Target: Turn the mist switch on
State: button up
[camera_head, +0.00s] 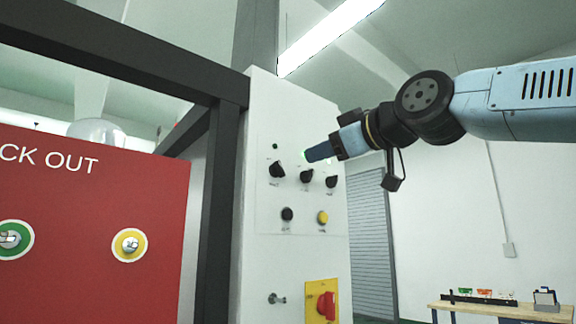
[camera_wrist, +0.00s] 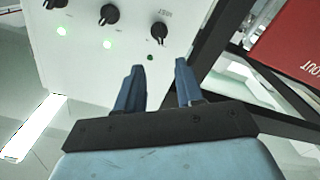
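The mist switch is a black rotary knob (camera_head: 277,170) at the left of the knob row on the white panel. In the wrist view the panel is upside down and this knob (camera_wrist: 157,30) has a label beside it that appears to read MIST. Its small lamp (camera_wrist: 150,57) is dark green and looks unlit; it also shows above the knob in the head view (camera_head: 275,146). My gripper (camera_wrist: 160,66) is open and empty, with the mist lamp and knob showing between and beyond its blue fingers. In the head view my gripper (camera_head: 308,155) is in front of the panel, above and right of the mist knob.
Two similar knobs (camera_head: 306,176) (camera_head: 331,181) sit right of it; their lamps (camera_wrist: 107,44) (camera_wrist: 61,30) glow green. Below are a black button (camera_head: 287,214), a yellow button (camera_head: 322,217) and a red switch (camera_head: 327,306). A dark frame post (camera_head: 218,200) and red lockout board (camera_head: 90,200) stand left.

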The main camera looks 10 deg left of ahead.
aim_at(280, 166)
jog(key=x, duration=1.2)
jog(key=shift+w, duration=0.1)
grip_shut()
